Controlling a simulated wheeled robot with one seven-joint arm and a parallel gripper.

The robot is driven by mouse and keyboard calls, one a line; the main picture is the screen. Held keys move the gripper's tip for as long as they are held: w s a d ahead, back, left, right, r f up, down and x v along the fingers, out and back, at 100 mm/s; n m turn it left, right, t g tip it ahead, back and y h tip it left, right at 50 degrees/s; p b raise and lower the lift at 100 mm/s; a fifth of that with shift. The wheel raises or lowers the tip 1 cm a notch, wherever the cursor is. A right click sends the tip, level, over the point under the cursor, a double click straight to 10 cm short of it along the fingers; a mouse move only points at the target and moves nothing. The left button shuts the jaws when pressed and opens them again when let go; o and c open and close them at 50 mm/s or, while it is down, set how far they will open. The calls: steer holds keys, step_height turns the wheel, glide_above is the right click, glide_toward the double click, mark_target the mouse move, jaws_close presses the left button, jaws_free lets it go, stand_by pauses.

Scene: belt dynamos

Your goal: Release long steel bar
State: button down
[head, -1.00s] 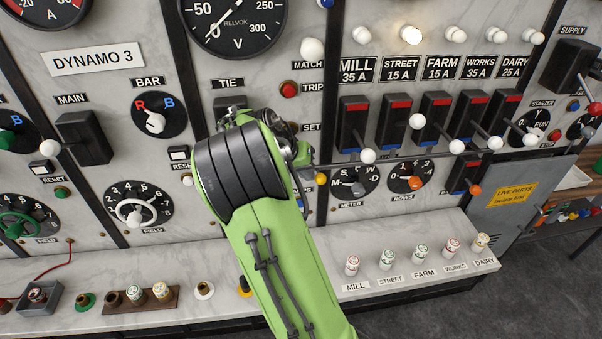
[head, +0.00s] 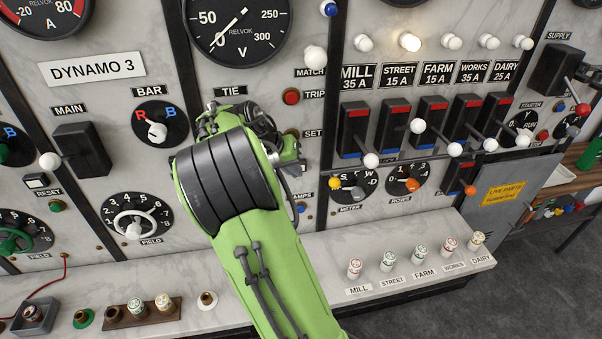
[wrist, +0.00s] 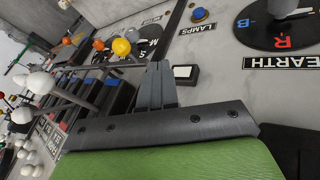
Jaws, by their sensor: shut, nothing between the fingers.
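The long steel bar (head: 408,158) runs across the lower part of the feeder switch row in the head view. A yellow knob (head: 334,183) shows below its left end, over the left edge of the METER dial. In the wrist view the bar (wrist: 75,98) crosses the switches at the left, and a yellow knob (wrist: 121,46) stands out near it. My gripper (wrist: 156,72) is shut and empty in the wrist view, apart from the knob. In the head view my own wrist hides the fingers.
Several feeder switches (head: 433,120) with white-knobbed levers project over the bar. The METER dial (head: 358,187) and ROWS dial (head: 411,181) lie below. A marble ledge (head: 330,262) carries labelled fuses. The TRIP button (head: 291,97) is close above my wrist.

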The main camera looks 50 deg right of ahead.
steer(key=r, duration=0.1)
steer(key=a+r, duration=0.1)
steer(key=r, duration=0.1)
steer(key=a+r, duration=0.1)
steer(key=r, duration=0.1)
steer(key=shift+s+a+r+p, duration=0.15)
steer(key=shift+s+a+p, duration=0.05)
steer(key=shift+s+p, duration=0.2)
steer(key=shift+w, duration=0.1)
